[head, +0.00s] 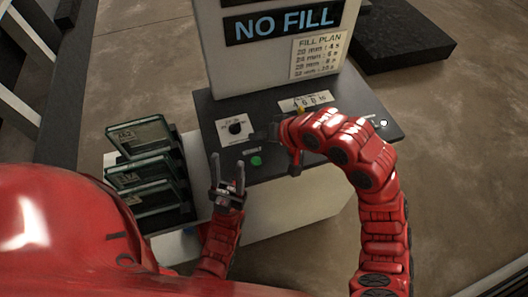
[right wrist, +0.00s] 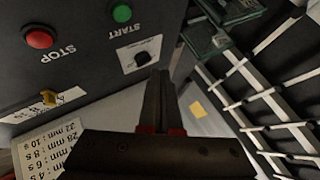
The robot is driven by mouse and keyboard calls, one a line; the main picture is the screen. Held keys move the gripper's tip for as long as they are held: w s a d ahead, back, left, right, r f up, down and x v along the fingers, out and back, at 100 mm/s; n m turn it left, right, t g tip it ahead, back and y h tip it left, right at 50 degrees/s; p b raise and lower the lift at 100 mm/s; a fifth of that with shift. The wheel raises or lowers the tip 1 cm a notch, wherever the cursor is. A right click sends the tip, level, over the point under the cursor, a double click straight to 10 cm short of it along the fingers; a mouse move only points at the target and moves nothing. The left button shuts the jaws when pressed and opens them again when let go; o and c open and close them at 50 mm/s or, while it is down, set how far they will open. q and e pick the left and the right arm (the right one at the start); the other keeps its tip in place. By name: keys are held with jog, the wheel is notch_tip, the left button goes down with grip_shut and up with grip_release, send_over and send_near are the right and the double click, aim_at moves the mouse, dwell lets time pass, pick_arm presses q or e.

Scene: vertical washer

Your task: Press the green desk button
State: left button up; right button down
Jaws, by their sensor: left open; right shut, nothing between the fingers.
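The green button (head: 256,160) sits on the dark desk panel (head: 215,106), near its front edge. In the right wrist view the green button (right wrist: 122,13) is at the top, beside the word START. My left gripper (head: 228,165) is open and empty, just left of the green button in the head view; I cannot tell its height over the panel. My right gripper (head: 253,137) is shut and empty, between the black knob and my red wrist. In the right wrist view its closed fingers (right wrist: 158,75) point up past the knob, apart from the green button.
A black knob (head: 236,129) on a white label is left of my right gripper. A red STOP button (right wrist: 40,38) shows in the right wrist view. A rack of glass plates (head: 145,160) stands left of the desk. A NO FILL display (head: 285,25) stands behind.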

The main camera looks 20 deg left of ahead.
aim_at(259, 163)
jog(key=shift+s, duration=0.2)
notch_tip(259, 163, down, 8)
jog(key=b, duration=0.5)
jog(key=shift+f+b, duration=0.35)
jog(key=shift+f, duration=0.05)
dwell(1.9)
jog(key=shift+f, duration=0.4)
jog(key=shift+f+b, duration=0.5)
jog(key=shift+f, duration=0.05)
dwell(0.5)
jog(key=shift+r, duration=0.1)
jog(key=shift+r+p, duration=0.7)
jog(key=shift+r, duration=0.2)
